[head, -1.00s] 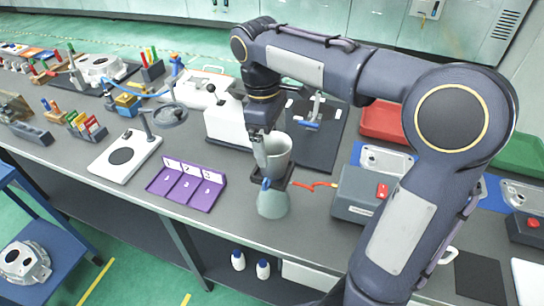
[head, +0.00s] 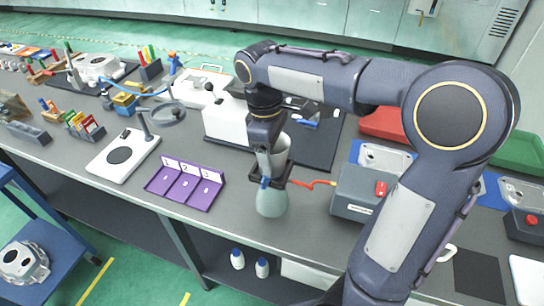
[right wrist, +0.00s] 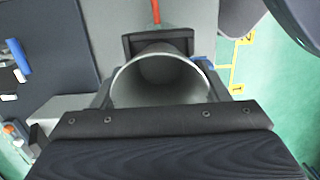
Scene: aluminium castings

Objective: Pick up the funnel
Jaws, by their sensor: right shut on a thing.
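The funnel (head: 281,147) is a pale grey, wide-mouthed vessel at the front edge of the bench, roughly upright. My right gripper (head: 268,166) comes down on it from above and is shut on it. The right wrist view shows the funnel's round open mouth (right wrist: 160,72) between the two fingers. My left gripper is not in view.
A purple three-part tray (head: 187,185) lies to the left. A white machine (head: 228,122) stands close behind. The bench's front edge is near.

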